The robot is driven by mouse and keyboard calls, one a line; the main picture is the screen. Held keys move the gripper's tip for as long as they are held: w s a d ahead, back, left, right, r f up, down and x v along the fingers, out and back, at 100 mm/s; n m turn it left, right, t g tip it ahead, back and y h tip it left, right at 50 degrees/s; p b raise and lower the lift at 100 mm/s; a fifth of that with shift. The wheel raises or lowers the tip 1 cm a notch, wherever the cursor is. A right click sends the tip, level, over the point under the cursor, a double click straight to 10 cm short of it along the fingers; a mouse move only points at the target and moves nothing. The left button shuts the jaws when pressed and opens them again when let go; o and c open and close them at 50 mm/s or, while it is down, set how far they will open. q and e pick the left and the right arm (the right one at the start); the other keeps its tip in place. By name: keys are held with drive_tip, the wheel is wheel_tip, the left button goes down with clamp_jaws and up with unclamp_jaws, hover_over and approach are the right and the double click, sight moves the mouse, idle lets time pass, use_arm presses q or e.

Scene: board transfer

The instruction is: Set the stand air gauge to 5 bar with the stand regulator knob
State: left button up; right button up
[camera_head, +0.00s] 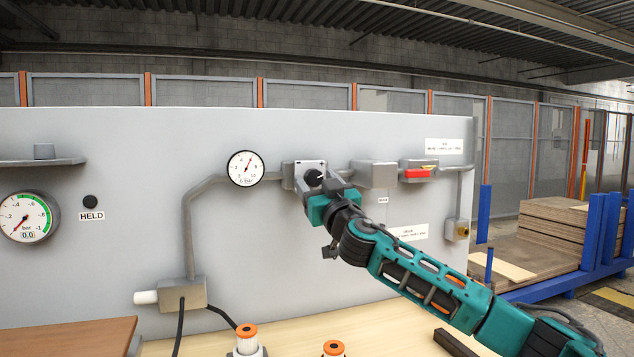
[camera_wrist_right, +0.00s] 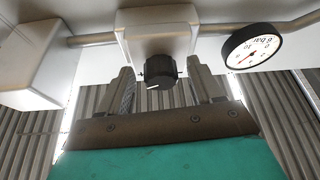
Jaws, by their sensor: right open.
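The stand air gauge (camera_head: 245,168) is a round white dial with a black rim on the grey panel. Its red needle points up and slightly right; the small print is hard to read. It also shows, tilted, in the right wrist view (camera_wrist_right: 251,48). The stand regulator knob (camera_head: 314,177) is black, on a grey block right of the gauge. My right gripper (camera_head: 322,191) is at the knob, partly covering it. In the right wrist view its open fingers stand either side of the knob (camera_wrist_right: 157,70), with visible gaps. My left gripper is not in view.
A grey pipe (camera_head: 188,230) links the gauge to a lower box. A red-handled valve (camera_head: 416,173) is further right. A second gauge (camera_head: 27,217) is at the left. Orange-topped parts (camera_head: 246,331) stand on the bench below. Stacked boards (camera_head: 545,235) lie beyond the panel.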

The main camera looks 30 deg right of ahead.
drive_tip(key=shift+c, duration=0.4)
drive_tip(key=c, duration=1)
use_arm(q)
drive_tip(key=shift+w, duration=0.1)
